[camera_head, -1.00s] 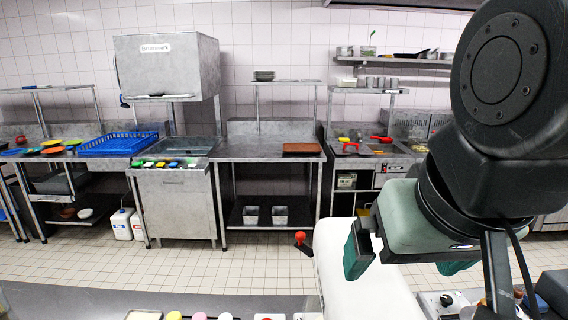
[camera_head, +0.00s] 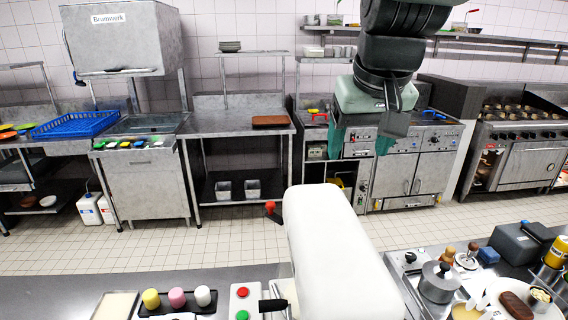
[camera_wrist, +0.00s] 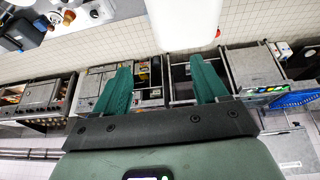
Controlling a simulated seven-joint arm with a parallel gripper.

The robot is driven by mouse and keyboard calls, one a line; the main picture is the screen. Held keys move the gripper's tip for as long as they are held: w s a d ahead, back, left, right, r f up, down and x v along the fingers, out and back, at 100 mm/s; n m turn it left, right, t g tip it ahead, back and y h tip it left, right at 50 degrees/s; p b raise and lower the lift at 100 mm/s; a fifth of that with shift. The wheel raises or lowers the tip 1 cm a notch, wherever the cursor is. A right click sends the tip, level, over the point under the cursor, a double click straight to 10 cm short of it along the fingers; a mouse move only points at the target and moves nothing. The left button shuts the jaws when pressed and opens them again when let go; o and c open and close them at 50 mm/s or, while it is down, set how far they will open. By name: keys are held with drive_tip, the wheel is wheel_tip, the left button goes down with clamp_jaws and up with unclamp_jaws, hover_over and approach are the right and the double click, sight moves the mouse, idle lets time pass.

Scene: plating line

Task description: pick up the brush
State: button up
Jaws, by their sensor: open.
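I cannot make out the brush for certain in either view. Small items crowd the near counter (camera_head: 240,275) at the lower right of the head view, where it could be partly hidden or too small to tell. My gripper (camera_head: 362,143) hangs in the air at the upper middle of the head view, well above that counter. Its two teal fingers are spread apart with nothing between them. In the wrist view the gripper (camera_wrist: 161,68) also shows open and empty.
Open floor (camera_head: 120,255) lies beyond.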

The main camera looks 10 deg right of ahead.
drive_tip(key=w+d+f+g, duration=0.1)
drive_tip(key=w+d+f, duration=0.3)
drive_tip(key=w+d, duration=0.65)
drive_tip(key=m+g, duration=0.2)
hover_over(452, 248)
drive_tip(key=s+a, duration=0.1)
drive_tip(key=s, duration=0.1)
wheel_tip(452, 248, down, 31)
drive_tip(key=f, duration=0.5)
drive_tip(key=shift+w+d+f, duration=0.2)
drive_tip(key=shift+w+f, duration=0.1)
drive_tip(key=shift+w, duration=0.1)
drive_tip(key=shift+w+d+f, duration=0.1)
drive_tip(key=shift+w+f, duration=0.15)
drive_tip(key=shift+f, duration=0.65)
drive_tip(key=shift+w+d+f, duration=0.1)
drive_tip(key=shift+w+f, duration=0.1)
drive_tip(key=shift+f, duration=0.65)
drive_tip(key=shift+w+d+f, duration=0.1)
drive_tip(key=shift+w+f, duration=0.15)
drive_tip(key=shift+f, duration=0.65)
drive_tip(key=shift+c, duration=0.2)
drive_tip(key=c, duration=1.1)
wheel_tip(452, 248, up, 10)
